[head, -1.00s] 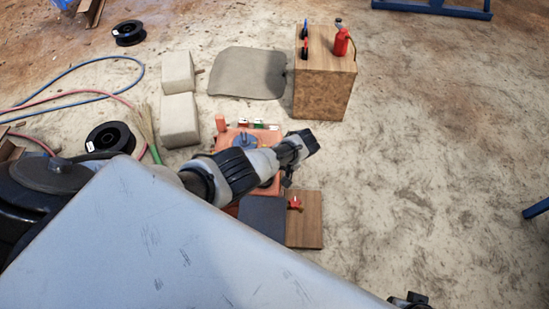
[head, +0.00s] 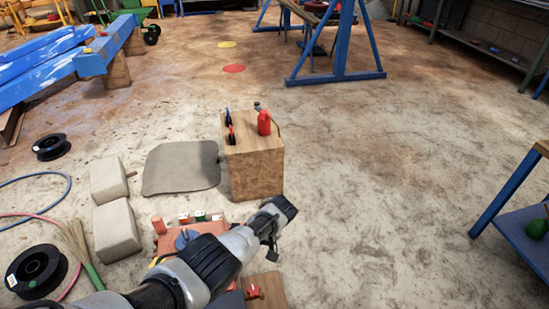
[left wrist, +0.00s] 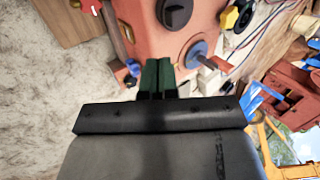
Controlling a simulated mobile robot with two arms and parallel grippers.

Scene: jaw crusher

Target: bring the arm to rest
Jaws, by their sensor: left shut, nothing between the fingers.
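My left arm comes in from the lower left of the head view. Its left gripper (head: 272,240) hangs over the right side of an orange-red machine (head: 170,243), largely hidden behind the arm. In the left wrist view the two dark green fingers (left wrist: 157,76) are together, with nothing between them. They are in front of the machine's orange-red casing (left wrist: 150,35), which bears a black round knob (left wrist: 174,12) and a blue disc (left wrist: 195,53). I cannot tell whether the fingers touch it. My right gripper is not in view.
A wooden block (head: 255,172) with a red bottle (head: 264,123) stands just beyond the gripper. A grey mat (head: 181,168), pale blocks (head: 116,226) and black spools (head: 36,271) lie left. A blue-legged table (head: 505,190) stands right. Open floor lies between.

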